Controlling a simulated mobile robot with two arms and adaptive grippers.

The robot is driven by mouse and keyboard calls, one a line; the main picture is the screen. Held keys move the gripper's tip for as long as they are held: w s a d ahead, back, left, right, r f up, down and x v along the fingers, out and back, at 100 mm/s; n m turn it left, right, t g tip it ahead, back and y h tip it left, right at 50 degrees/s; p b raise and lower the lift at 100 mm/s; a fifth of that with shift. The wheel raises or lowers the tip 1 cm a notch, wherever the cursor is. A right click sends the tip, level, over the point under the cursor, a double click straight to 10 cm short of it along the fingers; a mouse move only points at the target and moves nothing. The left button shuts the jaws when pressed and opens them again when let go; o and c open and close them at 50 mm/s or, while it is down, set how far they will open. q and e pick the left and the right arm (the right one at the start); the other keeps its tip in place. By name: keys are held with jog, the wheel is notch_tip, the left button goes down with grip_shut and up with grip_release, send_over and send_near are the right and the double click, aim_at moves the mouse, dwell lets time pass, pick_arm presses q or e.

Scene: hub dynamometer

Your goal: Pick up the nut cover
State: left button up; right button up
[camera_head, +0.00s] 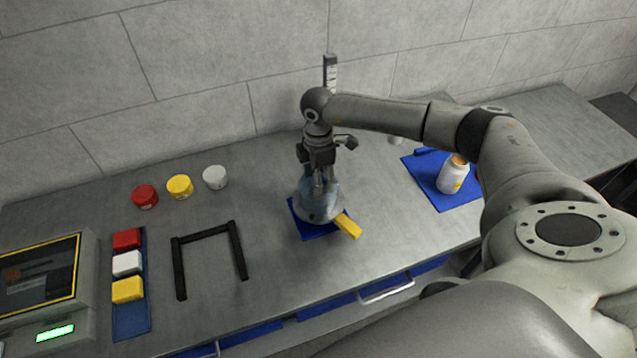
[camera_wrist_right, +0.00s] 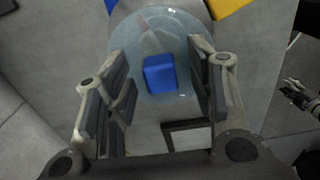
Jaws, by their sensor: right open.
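A translucent bluish dome (camera_head: 322,206), which looks like the nut cover, stands on a small blue mat (camera_head: 304,229). My right gripper (camera_head: 320,187) points down at its top. In the right wrist view the clear dome (camera_wrist_right: 188,28) lies beyond and between the open fingers of the gripper (camera_wrist_right: 162,85), with a blue block-like part (camera_wrist_right: 160,73) showing in its middle. The fingers stand on either side; I cannot tell whether they touch it. A small jointed shape at the right edge of the wrist view may be my left gripper (camera_wrist_right: 300,96); its jaws are unclear.
A yellow block (camera_head: 348,226) lies against the dome's base. A white jar (camera_head: 453,174) stands on a blue mat to the right. Red, yellow and white tubs (camera_head: 180,187), a black frame (camera_head: 180,270), a block tray (camera_head: 131,322) and a display unit (camera_head: 40,290) are at left.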

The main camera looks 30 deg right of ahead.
grip_shut()
dwell(0.3)
